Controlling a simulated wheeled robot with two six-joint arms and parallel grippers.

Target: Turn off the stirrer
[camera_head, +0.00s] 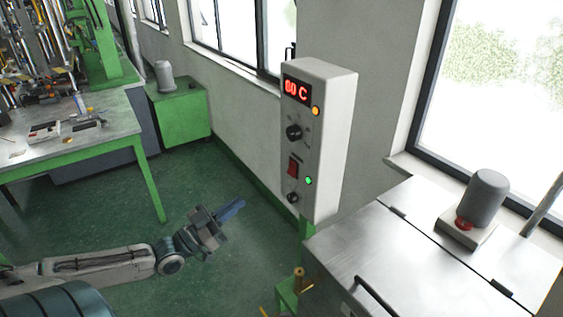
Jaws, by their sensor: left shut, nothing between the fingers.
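A pale control box (318,140) hangs in the middle of the view. Its red display (297,88) reads about 80 C. Below it are an orange lamp (315,111), a black knob (294,132), a red rocker switch (293,167), a lit green lamp (308,181) and a small dark knob (292,197). A grey motor-like cylinder (486,198) with a red button (464,223) stands on a metal lid at right; I cannot tell which part is the stirrer control. My left gripper (233,209) is shut and empty, left of the box and apart from it.
The metal-topped tank (375,232) with a dark handle (375,294) fills the lower right. A green-legged workbench (70,150) with tools and machinery is at left. A green cabinet (184,115) stands behind. Green floor lies open between them.

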